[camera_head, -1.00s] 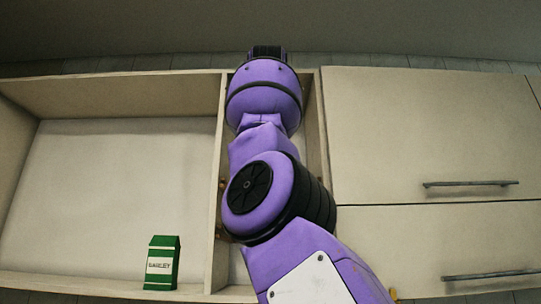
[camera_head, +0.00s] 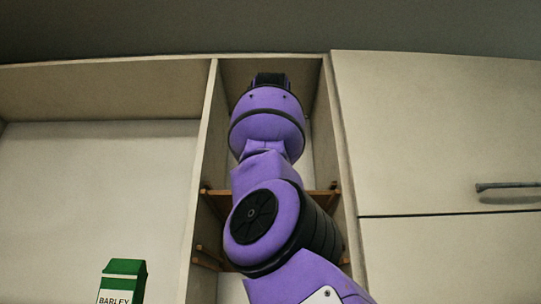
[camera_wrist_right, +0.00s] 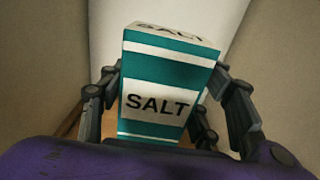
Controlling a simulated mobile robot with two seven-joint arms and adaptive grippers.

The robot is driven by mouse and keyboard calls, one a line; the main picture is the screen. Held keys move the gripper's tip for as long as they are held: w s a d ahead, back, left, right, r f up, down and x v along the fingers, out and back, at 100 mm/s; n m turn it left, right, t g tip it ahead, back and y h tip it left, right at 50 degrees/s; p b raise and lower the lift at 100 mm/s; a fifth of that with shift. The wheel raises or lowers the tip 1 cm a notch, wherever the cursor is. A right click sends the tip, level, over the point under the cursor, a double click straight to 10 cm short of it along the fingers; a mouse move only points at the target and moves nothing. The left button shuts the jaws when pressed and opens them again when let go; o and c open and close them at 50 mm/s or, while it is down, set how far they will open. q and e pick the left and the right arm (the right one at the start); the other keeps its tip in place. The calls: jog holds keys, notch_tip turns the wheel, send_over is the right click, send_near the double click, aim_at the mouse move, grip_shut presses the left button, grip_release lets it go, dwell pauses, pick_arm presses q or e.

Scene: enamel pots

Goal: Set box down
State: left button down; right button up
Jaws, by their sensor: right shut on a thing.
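A teal and white box labelled SALT (camera_wrist_right: 165,85) is upright between the fingers of my right gripper (camera_wrist_right: 165,110) in the right wrist view. The gripper is shut on it, with a finger on each side. Pale cabinet walls stand left and right of the box. In the head view my purple right arm reaches into a narrow open compartment (camera_head: 312,95) and hides the gripper and the box. Whether the box touches a shelf cannot be told. My left gripper is not in view.
A brown shelf (camera_head: 322,197) crosses the narrow compartment behind my arm. A green barley carton (camera_head: 122,280) stands in the wide open compartment (camera_head: 110,190) at left. Closed fronts with a handle (camera_head: 508,186) are at right.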

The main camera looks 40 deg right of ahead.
jog(key=shift+s+a+f, duration=0.2)
jog(key=shift+s, duration=0.1)
notch_tip(320, 180, down, 5)
jog(key=shift+w+r, duration=0.1)
jog(key=shift+r, duration=0.1)
jog(key=shift+s+a+f, duration=0.1)
jog(key=shift+s+f, duration=0.1)
jog(key=shift+f, duration=0.45)
jog(key=shift+w+f, duration=0.1)
jog(key=shift+f, duration=0.5)
jog(key=o, duration=1.7)
jog(key=shift+f, duration=0.1)
